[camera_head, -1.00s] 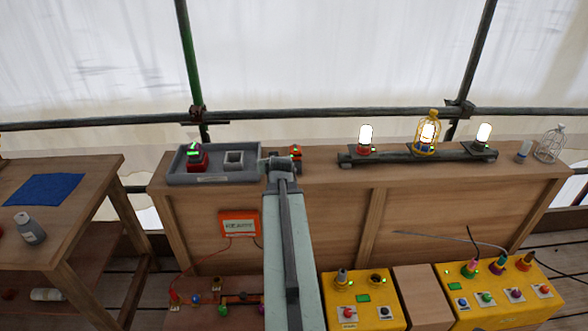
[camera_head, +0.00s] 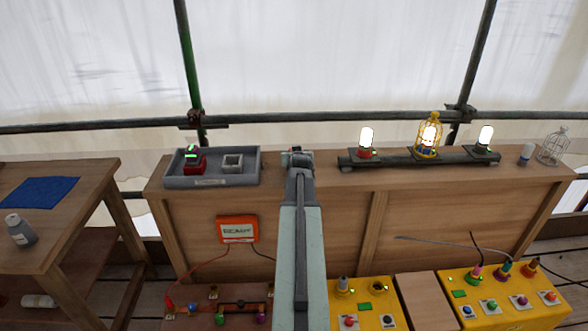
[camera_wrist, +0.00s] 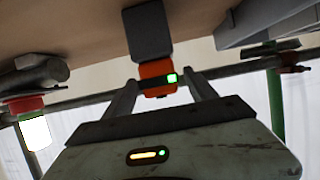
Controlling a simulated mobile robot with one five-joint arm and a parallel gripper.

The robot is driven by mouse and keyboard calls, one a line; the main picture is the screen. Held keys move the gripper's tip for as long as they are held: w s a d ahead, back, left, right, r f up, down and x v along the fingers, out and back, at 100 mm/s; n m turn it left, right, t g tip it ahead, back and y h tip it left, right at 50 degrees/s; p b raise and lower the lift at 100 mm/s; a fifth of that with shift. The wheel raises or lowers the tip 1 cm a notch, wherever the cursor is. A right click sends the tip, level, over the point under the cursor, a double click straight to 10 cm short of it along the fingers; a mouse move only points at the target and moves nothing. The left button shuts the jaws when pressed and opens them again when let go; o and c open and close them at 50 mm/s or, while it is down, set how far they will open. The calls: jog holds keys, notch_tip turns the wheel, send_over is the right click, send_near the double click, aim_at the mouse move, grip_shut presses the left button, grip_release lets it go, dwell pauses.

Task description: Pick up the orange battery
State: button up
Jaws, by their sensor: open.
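The orange battery (camera_wrist: 155,71) shows in the wrist view, which is upside down. It has an orange body, a dark part and a lit green square, and it is on the wooden bench top. My gripper (camera_wrist: 163,82) is open, with one finger on each side of the battery's near end. I cannot tell whether either finger touches it. In the head view my gripper (camera_head: 299,159) is at the bench top and hides nearly all of the battery.
A grey tray (camera_head: 212,182) with a red-and-black block (camera_head: 194,163) and a pale square holder (camera_head: 232,162) is to the left. A dark rail (camera_head: 418,159) with several lit lamps is to the right. An orange box (camera_head: 237,229) hangs on the bench front.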

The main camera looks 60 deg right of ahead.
jog(key=shift+w+d+f, duration=0.1)
jog(key=shift+d, duration=0.1)
grip_shut()
